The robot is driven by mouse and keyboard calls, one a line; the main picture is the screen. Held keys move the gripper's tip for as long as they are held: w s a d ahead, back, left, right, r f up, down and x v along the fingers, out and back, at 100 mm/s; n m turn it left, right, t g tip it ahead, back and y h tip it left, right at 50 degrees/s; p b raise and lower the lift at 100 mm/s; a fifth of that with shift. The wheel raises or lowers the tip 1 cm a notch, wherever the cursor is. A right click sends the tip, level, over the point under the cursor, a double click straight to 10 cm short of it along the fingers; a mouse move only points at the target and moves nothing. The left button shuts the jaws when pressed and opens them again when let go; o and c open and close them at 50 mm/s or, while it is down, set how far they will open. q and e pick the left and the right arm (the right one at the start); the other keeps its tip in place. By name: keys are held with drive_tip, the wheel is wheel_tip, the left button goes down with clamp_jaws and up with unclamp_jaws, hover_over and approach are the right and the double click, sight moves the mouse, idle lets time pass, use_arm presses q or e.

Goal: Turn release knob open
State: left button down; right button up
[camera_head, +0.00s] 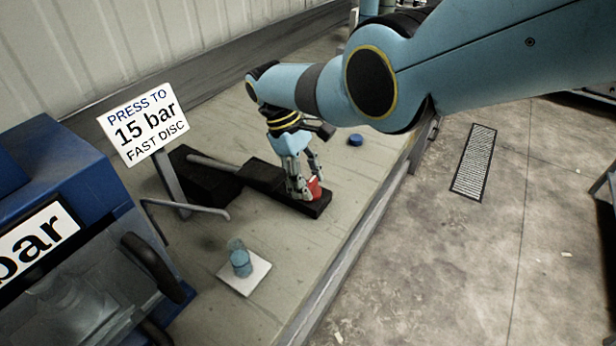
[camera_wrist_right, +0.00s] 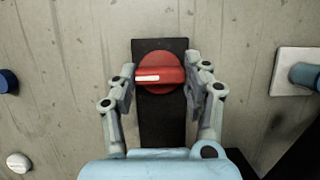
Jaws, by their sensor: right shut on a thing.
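The red release knob (camera_wrist_right: 160,72) is round, with a raised grip bar across it and a white stripe on the bar's left part. It sits on the end of a black base (camera_head: 312,208) on the bench. In the right wrist view the bar lies roughly sideways. My right gripper (camera_head: 304,188) reaches down over the knob in the head view and hides part of it. In the right wrist view its fingers (camera_wrist_right: 160,86) stand on both sides of the knob, shut on it. My left gripper is in neither view.
A sign reading "PRESS TO 15 bar FAST DISC" (camera_head: 144,124) stands left of the pump. A metal handle (camera_head: 190,207) juts out below it. A blue cylinder (camera_head: 240,261) stands on a white plate (camera_head: 259,274). A blue cap (camera_head: 355,140) lies beyond the knob. A blue machine (camera_head: 85,190) fills the left.

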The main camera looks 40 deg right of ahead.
idle(0.4)
drive_tip(key=o, duration=1.2)
drive_tip(key=shift+c, duration=0.2)
drive_tip(key=v, duration=1.2)
drive_tip(key=shift+s, duration=0.1)
